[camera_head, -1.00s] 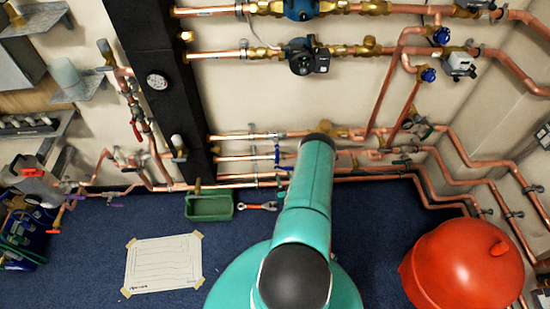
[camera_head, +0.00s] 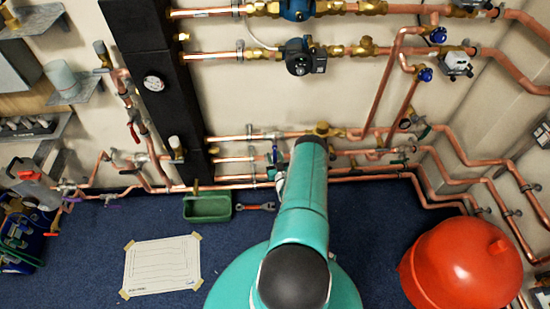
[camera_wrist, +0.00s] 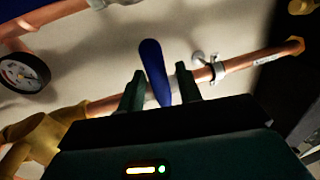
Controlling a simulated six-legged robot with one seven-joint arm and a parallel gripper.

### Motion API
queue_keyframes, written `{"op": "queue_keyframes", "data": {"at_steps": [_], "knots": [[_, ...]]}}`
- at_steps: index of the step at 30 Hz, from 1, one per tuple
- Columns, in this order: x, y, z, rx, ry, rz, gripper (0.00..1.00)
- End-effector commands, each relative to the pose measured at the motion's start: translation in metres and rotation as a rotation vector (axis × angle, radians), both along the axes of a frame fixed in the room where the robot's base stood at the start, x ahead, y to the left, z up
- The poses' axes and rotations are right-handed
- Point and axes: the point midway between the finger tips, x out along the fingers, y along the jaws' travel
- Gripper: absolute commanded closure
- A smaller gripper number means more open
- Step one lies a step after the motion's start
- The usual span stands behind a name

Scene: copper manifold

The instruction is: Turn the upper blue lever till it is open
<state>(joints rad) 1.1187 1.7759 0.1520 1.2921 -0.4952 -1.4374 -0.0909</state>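In the wrist view, a blue lever (camera_wrist: 152,58) stands up from a copper pipe (camera_wrist: 240,66), leaning slightly left at its top. My gripper (camera_wrist: 160,82) is open, with one dark finger on each side of the lever. Gaps show between the lever and both fingers, so they do not appear to press on it. The lever's lower end is hidden behind the gripper body. In the head view, a small blue lever (camera_head: 275,154) shows on the pipes just left of my teal arm. My fingers cannot be made out there.
A round black gauge (camera_wrist: 24,73) and a brass fitting (camera_wrist: 38,139) lie left in the wrist view. In the head view, a dark column (camera_head: 150,80) stands left of the pipes. A green tray (camera_head: 207,208) and a red tank (camera_head: 462,266) are on the blue floor.

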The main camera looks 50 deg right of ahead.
Motion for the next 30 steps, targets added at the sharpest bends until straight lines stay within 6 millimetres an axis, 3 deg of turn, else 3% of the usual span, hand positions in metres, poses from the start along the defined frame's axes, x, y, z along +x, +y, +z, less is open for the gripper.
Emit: {"op": "queue_keyframes", "data": {"at_steps": [1, 5, 20, 30], "knots": [[0.0, 0.0, 0.0, 0.0, 0.0, 0.0, 0.75], [0.0, 0.0, 0.0, 0.0, 0.0, 0.0, 1.0], [-0.003, -0.002, 0.0, -0.04, 0.045, 0.001, 1.0], [-0.013, -0.01, 0.003, -0.193, 0.221, 0.004, 1.0]]}}
